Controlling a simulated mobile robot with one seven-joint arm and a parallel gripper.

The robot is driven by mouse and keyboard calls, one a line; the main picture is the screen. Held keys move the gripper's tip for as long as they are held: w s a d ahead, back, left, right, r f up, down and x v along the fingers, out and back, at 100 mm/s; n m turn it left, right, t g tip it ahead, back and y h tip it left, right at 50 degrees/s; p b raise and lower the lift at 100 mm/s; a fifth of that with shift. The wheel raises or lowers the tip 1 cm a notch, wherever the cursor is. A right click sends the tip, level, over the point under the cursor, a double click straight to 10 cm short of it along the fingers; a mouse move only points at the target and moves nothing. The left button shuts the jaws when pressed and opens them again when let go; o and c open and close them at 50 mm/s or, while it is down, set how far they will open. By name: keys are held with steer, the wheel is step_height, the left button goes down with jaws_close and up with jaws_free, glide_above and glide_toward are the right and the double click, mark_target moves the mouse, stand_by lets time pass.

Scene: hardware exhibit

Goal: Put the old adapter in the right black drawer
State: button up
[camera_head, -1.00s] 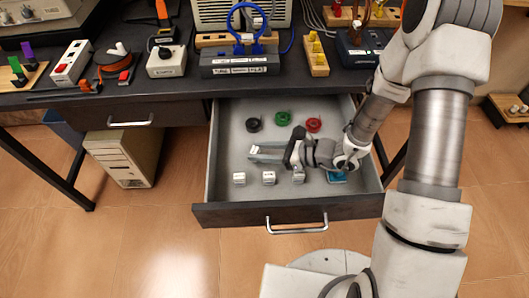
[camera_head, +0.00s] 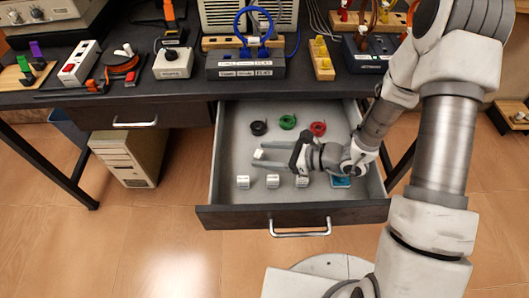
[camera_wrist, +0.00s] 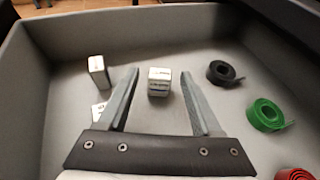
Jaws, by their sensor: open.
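The right black drawer (camera_head: 228,140) is pulled open, with a grey inside and a dark front. My gripper (camera_head: 259,155) is inside it, fingers pointing left and spread apart. A small white block, which looks like the adapter (camera_head: 258,154), is at the fingertips. In the wrist view this block (camera_wrist: 159,82) rests on the drawer floor between the open fingertips (camera_wrist: 160,72), with a visible gap on each side. Its label is too small to read.
White blocks (camera_head: 243,181) (camera_head: 272,181) line the drawer front, with a blue item (camera_head: 340,182) to their right. Black (camera_head: 258,128), green (camera_head: 287,121) and red (camera_head: 318,128) coils lie at the back. The left drawer (camera_head: 135,118) is shut. Several devices crowd the desktop.

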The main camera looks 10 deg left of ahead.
steer(key=p+v, duration=0.2)
steer(key=v, duration=0.9)
steer(key=shift+d, duration=0.2)
steer(key=s+d+r+n+g+h, duration=0.25)
steer(key=s+r+n+h, duration=0.35)
steer(key=r+n, duration=0.65)
steer(key=s+d+r+n+t+h, duration=0.2)
steer(key=d+r+n+t+h, duration=0.1)
steer(key=d+r, duration=0.2)
steer(key=s+d+r+n+t+h, duration=0.3)
steer(key=d+r+n+h, duration=0.1)
steer(key=r, duration=0.4)
steer(key=shift+d, duration=0.45)
steer(key=shift+s, duration=0.1)
